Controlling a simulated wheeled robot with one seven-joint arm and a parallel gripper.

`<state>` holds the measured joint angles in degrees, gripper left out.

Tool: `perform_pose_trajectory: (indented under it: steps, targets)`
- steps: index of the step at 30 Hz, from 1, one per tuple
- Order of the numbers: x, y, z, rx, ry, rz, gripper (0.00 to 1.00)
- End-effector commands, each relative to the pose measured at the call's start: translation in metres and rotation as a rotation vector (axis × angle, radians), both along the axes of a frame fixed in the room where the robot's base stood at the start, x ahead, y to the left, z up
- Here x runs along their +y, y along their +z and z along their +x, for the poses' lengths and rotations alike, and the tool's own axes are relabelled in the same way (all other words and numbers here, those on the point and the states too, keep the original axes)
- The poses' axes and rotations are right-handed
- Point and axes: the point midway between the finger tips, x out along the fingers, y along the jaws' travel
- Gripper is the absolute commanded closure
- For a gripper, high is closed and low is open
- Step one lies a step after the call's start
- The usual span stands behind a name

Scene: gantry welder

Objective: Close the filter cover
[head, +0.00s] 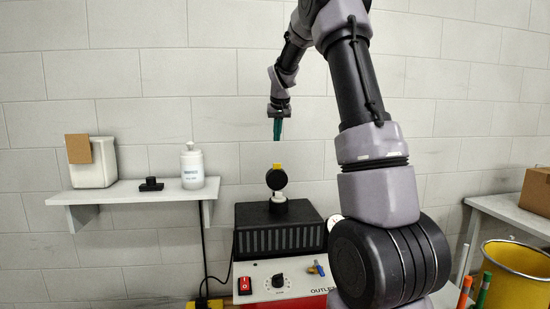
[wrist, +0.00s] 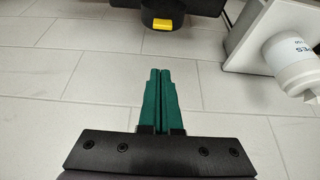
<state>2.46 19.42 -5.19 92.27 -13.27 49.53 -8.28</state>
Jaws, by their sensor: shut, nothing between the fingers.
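The filter cover appears to be the round black disc (head: 276,180) with a yellow tab (head: 278,166) on its top edge. It stands raised, face-on in the head view, above a small white neck (head: 278,197) on the black ribbed housing (head: 280,238). My gripper (head: 278,138), with green fingers, hangs above the disc, pointing down, with a clear gap. In the wrist view the fingers (wrist: 161,72) are shut together and empty. The black cover (wrist: 155,5) and its yellow tab (wrist: 168,21) show at the top edge there, partly cut off, apart from the fingertips.
A shelf (head: 130,191) at left holds a white bottle (head: 192,168), a small black part (head: 151,184) and a white container (head: 95,165). A panel with a red switch (head: 245,285) and knob (head: 278,281) sits below the housing. A yellow bin (head: 520,275) stands right.

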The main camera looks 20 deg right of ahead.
Motion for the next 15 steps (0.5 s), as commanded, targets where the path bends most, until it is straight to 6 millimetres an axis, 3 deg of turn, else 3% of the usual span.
perform_pose_trajectory:
  steps: [8, 15]
  targets:
    - [-0.002, -0.013, 0.007, 0.002, 0.001, -0.002, 1.00]
    - [-0.006, -0.057, 0.026, 0.005, -0.001, -0.001, 1.00]
